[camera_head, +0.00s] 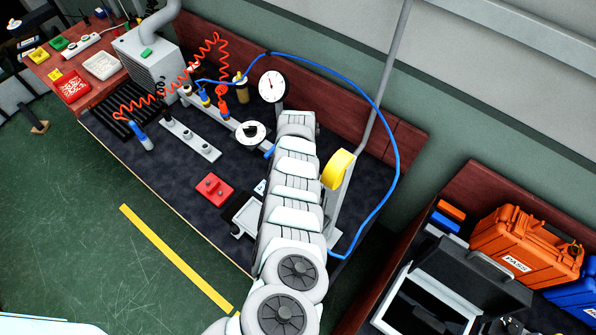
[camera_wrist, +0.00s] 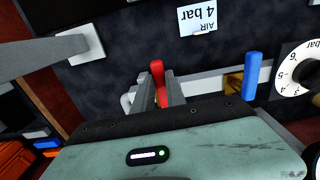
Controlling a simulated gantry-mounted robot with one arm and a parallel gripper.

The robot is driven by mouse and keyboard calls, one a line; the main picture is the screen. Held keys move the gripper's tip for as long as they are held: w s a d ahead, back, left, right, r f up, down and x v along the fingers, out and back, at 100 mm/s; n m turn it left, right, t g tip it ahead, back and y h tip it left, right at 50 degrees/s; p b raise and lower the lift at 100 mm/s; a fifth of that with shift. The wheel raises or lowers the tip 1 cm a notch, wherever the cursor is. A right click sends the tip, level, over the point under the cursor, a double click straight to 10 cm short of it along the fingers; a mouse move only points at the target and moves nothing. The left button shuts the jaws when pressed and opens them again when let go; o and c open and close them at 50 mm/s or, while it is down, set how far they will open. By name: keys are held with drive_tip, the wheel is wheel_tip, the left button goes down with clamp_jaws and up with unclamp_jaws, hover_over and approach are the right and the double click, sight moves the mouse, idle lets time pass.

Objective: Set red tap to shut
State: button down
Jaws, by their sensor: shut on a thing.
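The red tap's handle (camera_wrist: 157,70) shows in the wrist view between the two fingers of my gripper (camera_wrist: 160,88). My gripper is shut on this handle. The handle points up in that picture, across the grey pipe (camera_wrist: 208,85), towards the "AIR 4 bar" label (camera_wrist: 197,17). The fingers and gripper body hide the handle's lower part and most of the tap body. A blue tap handle (camera_wrist: 252,75) stands to the right, also across the pipe, on a brass body. In the head view my arm covers the red tap and my gripper.
A white dial (camera_wrist: 300,70) is right of the blue handle; it shows in the head view (camera_head: 250,132). A round gauge (camera_head: 272,85) stands behind it. A blue hose (camera_head: 395,150) loops right of my arm. A red block (camera_head: 211,188) lies on the dark mat.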

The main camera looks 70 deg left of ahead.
drive_tip(key=c, duration=1.4)
unclamp_jaws()
drive_tip(key=shift+o, duration=0.2)
wheel_tip(320, 180, up, 11)
drive_tip(key=shift+f, duration=0.1)
